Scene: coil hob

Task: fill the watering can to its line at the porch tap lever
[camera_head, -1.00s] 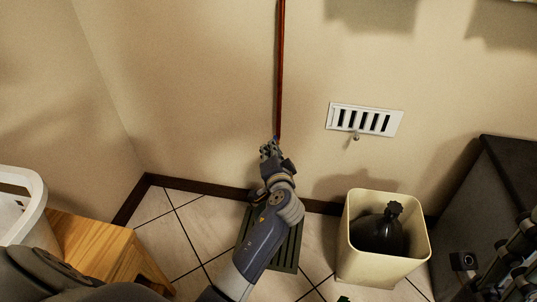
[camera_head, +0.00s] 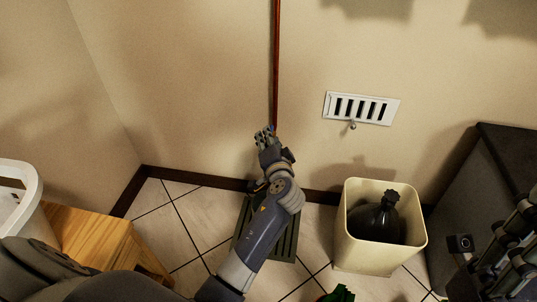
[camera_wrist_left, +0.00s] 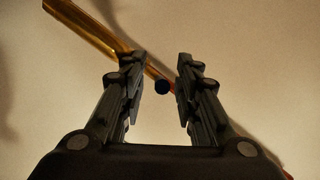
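A copper pipe (camera_head: 276,60) runs down the wall and ends behind my left gripper (camera_head: 265,134). In the left wrist view the pipe (camera_wrist_left: 88,24) passes slantwise behind the fingers. The tap's body is hidden. A green thing (camera_head: 340,294) is cut off at the bottom edge; I cannot tell whether it is the watering can. Dark parts of my right gripper (camera_head: 515,250) show at the right edge.
A slatted drain grate (camera_head: 288,238) lies on the tiled floor below my left arm. A cream bin (camera_head: 375,258) with a black bag stands to its right, beside a dark cabinet (camera_head: 470,215). A wooden stool (camera_head: 100,240) and white tub (camera_head: 25,215) are at left. A vent (camera_head: 362,107) is on the wall.

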